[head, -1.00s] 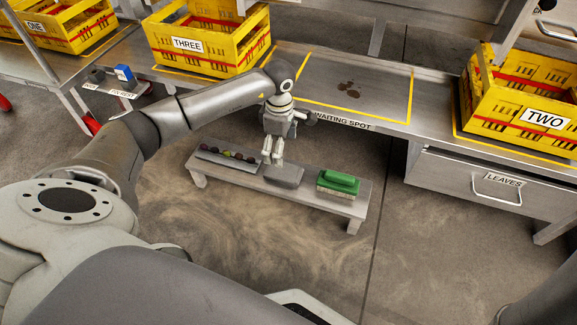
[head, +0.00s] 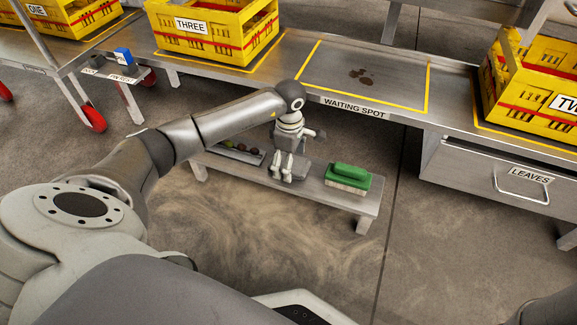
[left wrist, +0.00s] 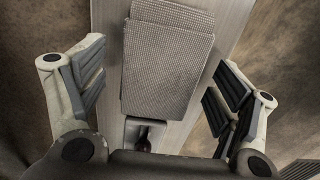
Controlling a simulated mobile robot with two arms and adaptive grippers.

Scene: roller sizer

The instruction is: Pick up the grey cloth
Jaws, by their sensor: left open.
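The grey cloth (left wrist: 166,60) is a folded, textured rectangle lying on the low bench (left wrist: 225,30). In the head view the cloth (head: 300,170) is partly hidden behind my left gripper (head: 282,174). In the left wrist view my left gripper (left wrist: 157,85) is open and empty. One finger is on each side of the cloth, with gaps between. The exact height of the fingers above the bench is hard to tell. My right gripper is not in view.
On the bench, a green brush (head: 348,178) stands right of the cloth. A tray (head: 240,150) with small round items sits left of it. The worktable above has the marked waiting spot (head: 365,75), crate THREE (head: 215,35), crate TWO (head: 530,90) and a LEAVES drawer (head: 510,180).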

